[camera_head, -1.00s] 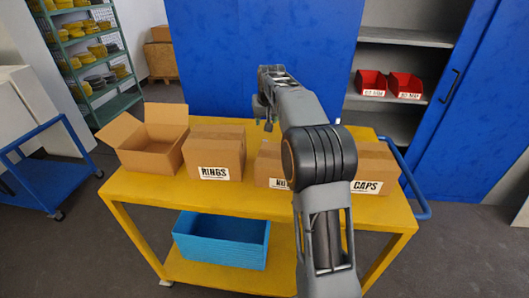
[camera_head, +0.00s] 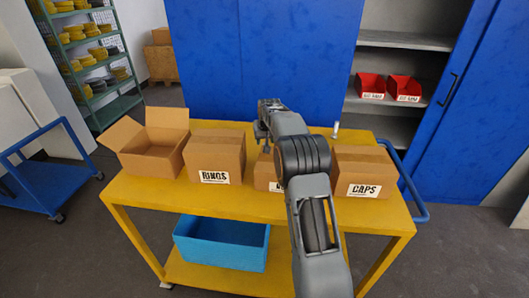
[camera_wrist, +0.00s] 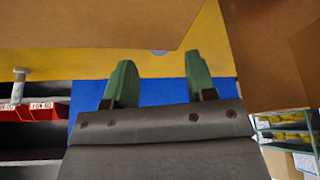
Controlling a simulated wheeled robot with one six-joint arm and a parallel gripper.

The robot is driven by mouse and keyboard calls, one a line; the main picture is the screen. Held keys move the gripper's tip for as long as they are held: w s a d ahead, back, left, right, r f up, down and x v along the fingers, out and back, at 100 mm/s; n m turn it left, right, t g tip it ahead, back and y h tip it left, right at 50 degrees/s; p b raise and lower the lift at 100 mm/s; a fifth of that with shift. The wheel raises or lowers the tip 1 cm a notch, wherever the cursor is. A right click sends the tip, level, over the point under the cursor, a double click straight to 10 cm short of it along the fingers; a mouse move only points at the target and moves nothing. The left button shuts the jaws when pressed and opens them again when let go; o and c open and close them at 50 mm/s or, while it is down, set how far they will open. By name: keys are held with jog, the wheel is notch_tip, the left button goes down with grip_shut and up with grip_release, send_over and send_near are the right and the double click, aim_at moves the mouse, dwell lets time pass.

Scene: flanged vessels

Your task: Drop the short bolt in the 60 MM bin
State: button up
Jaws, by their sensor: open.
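A small pale grey bolt-like piece (camera_head: 335,130) stands upright on the yellow cart top's back edge, right of my arm. It also shows at the left of the wrist view (camera_wrist: 20,76); whether it is the short bolt I cannot tell. Two red bins sit side by side on the cabinet shelf, a left bin (camera_head: 371,87) and a right bin (camera_head: 404,89). Their labels are too small to read surely. My gripper (camera_head: 263,135) is over the middle back of the cart, left of the bolt. In the wrist view its green fingers (camera_wrist: 160,80) are apart and empty.
On the yellow cart (camera_head: 130,190) are an open carton (camera_head: 150,160), the RINGS box (camera_head: 215,155), a partly hidden box (camera_head: 266,172) and the CAPS box (camera_head: 362,170). A blue crate (camera_head: 220,245) is below. The blue door (camera_head: 470,110) stands beside the shelf opening.

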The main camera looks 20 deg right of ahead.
jog(key=shift+p+x, duration=0.4)
jog(key=shift+x, duration=1.4)
grip_shut()
